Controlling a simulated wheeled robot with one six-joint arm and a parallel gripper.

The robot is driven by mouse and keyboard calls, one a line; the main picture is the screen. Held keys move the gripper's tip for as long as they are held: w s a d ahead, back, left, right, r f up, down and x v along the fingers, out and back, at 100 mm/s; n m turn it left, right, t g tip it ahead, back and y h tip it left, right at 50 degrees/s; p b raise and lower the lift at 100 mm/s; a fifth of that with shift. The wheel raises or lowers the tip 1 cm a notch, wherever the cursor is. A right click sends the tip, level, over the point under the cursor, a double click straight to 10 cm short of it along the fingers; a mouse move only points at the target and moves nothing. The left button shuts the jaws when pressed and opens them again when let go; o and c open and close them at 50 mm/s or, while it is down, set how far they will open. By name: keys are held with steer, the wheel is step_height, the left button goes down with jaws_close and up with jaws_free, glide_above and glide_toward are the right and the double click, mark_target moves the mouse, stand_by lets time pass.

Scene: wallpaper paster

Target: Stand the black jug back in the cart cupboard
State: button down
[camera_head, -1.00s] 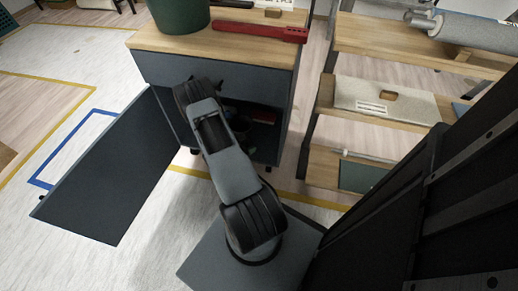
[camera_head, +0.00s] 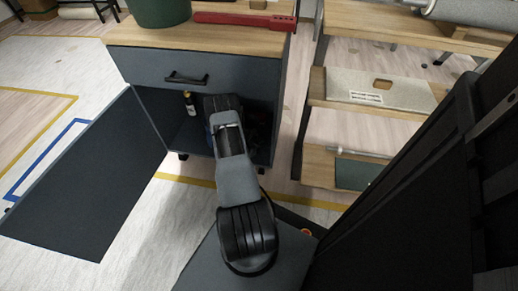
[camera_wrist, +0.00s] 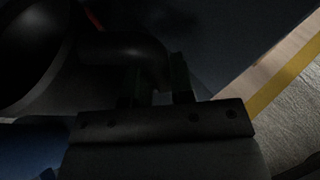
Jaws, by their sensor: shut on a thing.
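The cart (camera_head: 150,68) stands ahead with its cupboard open and its grey door (camera_head: 85,180) swung out to the left. My arm reaches into the cupboard opening and hides my gripper in the head view. In the dark wrist view, my gripper (camera_wrist: 158,88) is shut on the handle of the black jug (camera_wrist: 28,50). The jug's rounded body is at the upper left, partly cut off by the frame. I cannot tell whether the jug touches the cupboard floor.
A blue thing (camera_wrist: 30,148) lies near the jug. On the cart top are a green bucket (camera_head: 160,10) and a red tool (camera_head: 245,20).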

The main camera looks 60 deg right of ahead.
steer(key=shift+d+f+b, duration=0.3)
steer(key=shift+d+f, duration=0.05)
steer(key=shift+f, duration=0.1)
step_height(320, 180, down, 3)
steer(key=shift+d+f+b, duration=0.1)
steer(key=shift+b, duration=0.95)
steer(key=c, duration=1.4)
jaws_free()
steer(key=shift+f, duration=0.1)
steer(key=shift+c, duration=0.2)
steer(key=o, duration=0.5)
steer(key=shift+c, duration=0.2)
